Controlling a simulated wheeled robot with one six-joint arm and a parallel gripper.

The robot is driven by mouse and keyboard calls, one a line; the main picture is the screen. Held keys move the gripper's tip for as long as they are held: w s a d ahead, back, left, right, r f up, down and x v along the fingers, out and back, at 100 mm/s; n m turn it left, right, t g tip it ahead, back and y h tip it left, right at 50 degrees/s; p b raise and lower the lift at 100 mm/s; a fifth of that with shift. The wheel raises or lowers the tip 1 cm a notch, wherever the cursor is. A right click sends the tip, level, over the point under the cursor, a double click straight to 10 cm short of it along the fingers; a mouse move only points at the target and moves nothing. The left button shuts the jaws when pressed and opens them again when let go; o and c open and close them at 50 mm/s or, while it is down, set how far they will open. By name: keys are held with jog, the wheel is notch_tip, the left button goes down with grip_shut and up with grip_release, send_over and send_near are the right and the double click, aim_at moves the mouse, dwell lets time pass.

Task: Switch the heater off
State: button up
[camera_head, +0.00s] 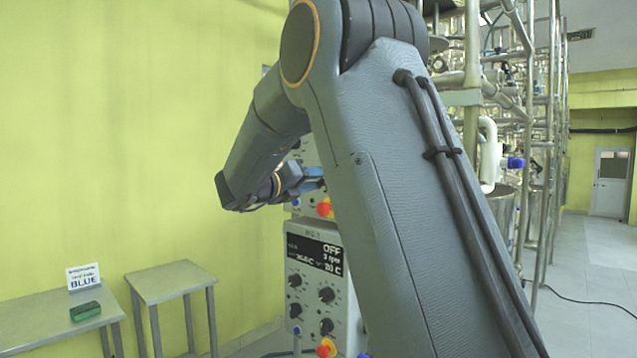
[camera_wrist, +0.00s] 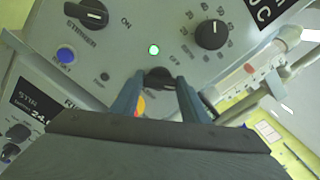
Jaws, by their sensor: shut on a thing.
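My gripper (camera_wrist: 160,84) is shut on a black rotary knob (camera_wrist: 160,75) on a grey control panel (camera_wrist: 185,30) in the wrist view. One blue finger is on each side of the knob. The knob's label is mostly hidden, so I cannot read whether it is the heater's. A green lamp (camera_wrist: 154,49) is lit just above it. In the head view, my gripper (camera_head: 313,184) reaches the upper control box, which my arm largely hides.
The stirrer knob (camera_wrist: 93,13), a numbered dial (camera_wrist: 211,35) and a blue button (camera_wrist: 65,54) are close by on the panel. A lower control box (camera_head: 315,262) shows "OFF". Two side tables (camera_head: 165,285) stand at the left.

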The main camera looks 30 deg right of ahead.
jog(key=n, duration=1)
jog(key=shift+w+f+p, duration=0.1)
jog(key=shift+f+p, duration=0.05)
jog(key=shift+p, duration=0.25)
jog(key=shift+n, duration=0.3)
jog(key=o, duration=1.1)
jog(key=shift+c, duration=0.2)
jog(key=b+v, duration=0.2)
jog(key=v, duration=0.6)
jog(key=shift+b, duration=0.3)
